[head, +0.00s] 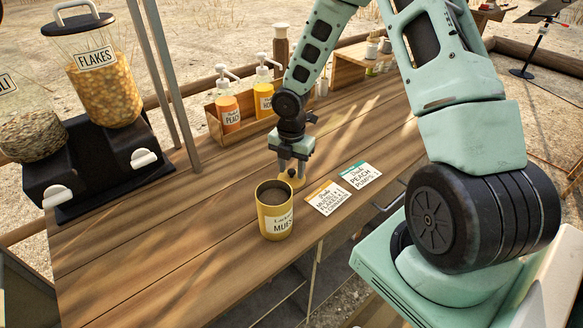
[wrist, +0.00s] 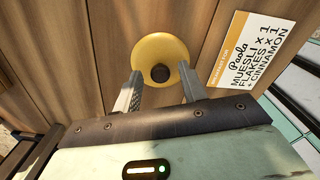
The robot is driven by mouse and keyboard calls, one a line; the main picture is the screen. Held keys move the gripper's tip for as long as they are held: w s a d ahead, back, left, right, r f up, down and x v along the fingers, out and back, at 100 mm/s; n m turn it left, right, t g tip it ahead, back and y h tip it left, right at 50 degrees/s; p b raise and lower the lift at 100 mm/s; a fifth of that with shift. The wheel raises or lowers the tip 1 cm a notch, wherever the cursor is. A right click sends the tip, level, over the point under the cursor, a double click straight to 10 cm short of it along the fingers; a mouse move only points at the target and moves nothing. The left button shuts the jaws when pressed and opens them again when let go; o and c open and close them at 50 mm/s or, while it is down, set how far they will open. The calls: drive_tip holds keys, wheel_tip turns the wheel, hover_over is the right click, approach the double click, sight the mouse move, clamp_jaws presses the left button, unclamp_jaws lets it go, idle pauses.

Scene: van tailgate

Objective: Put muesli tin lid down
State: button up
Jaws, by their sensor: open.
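The muesli tin (head: 276,212) stands upright and uncovered near the front edge of the wooden counter, with a dark inside. Its yellow lid (wrist: 160,48) lies flat on the counter, dark knob up, in the wrist view. In the head view the lid (head: 291,183) shows just behind the tin, partly hidden by the tin and my fingers. My gripper (head: 292,171) points down over the lid. It is open, with its fingertips (wrist: 159,72) apart on either side of the knob and nothing held.
Order cards (head: 327,197) (head: 360,175) lie right of the lid. A wooden box (head: 215,127) with pump bottles (head: 228,112) (head: 264,97) stands behind my gripper. Dispensers, one marked FLAKES (head: 105,85), stand at the left. The counter left of the tin is clear.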

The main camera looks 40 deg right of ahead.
sight(292, 170)
wheel_tip(292, 170, up, 11)
drive_tip(key=p, duration=0.1)
drive_tip(key=s+a+r+m, duration=0.4)
drive_tip(key=s+a, duration=0.1)
drive_tip(key=a, duration=0.4)
drive_tip(key=s+a+r+m, duration=0.3)
drive_tip(key=s+a, duration=0.2)
drive_tip(key=a, duration=0.3)
drive_tip(key=s+a+r+m, duration=0.1)
drive_tip(key=s+a+m, duration=0.2)
drive_tip(key=s, duration=0.4)
drive_tip(key=s+a+r+m, duration=0.2)
drive_tip(key=s+a+m, duration=0.2)
drive_tip(key=s, duration=0.3)
drive_tip(key=shift+s+a+r+m+y, duration=0.2)
drive_tip(key=shift+m+y, duration=0.1)
drive_tip(key=shift+m, duration=0.3)
